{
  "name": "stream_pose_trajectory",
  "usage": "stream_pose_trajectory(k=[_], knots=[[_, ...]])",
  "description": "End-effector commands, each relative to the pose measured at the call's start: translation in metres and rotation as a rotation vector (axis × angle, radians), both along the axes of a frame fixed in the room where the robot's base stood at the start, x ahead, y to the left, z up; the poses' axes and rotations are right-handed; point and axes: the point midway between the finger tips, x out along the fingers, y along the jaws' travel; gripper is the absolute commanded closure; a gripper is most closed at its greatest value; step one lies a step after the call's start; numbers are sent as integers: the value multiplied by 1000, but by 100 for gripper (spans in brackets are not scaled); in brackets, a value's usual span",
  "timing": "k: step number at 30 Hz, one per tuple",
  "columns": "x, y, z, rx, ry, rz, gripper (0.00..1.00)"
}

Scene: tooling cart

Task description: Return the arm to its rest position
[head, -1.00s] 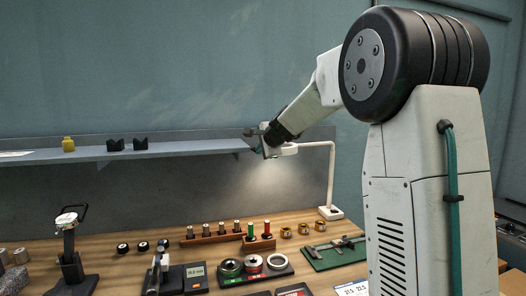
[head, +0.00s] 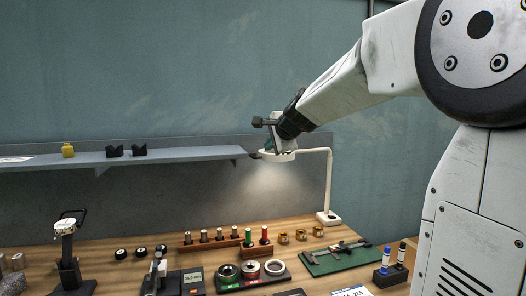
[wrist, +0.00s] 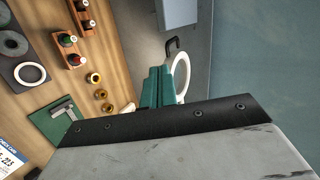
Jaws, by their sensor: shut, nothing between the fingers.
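My gripper (head: 257,155) is at the end of my raised arm, in the middle of the head view, well above the bench and close to the white lamp head (head: 284,156). Its narrow green fingers also show in the wrist view (wrist: 157,86), close together with nothing held between them. In that view the lamp's white ring (wrist: 182,76) appears just right of the fingers; whether they touch cannot be told. My arm reaches in from the right of the head view.
A shelf (head: 190,154) runs along the back wall just left of my gripper. The wooden bench below holds a gauge stand (head: 66,250), ring gauges (head: 250,268), a green mat (head: 325,262) with a caliper, and a marker holder (head: 391,273). Air above the bench is mostly clear.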

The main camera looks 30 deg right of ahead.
Motion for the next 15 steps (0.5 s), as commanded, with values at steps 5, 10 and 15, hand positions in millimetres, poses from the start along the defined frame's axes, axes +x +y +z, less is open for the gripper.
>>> stream_pose_trajectory(k=[5,10,15], knots=[[-5,0,3,0,-1,-2,100],[-7,5,-2,-43,31,51,100],[-57,41,-68,-216,279,340,100]])
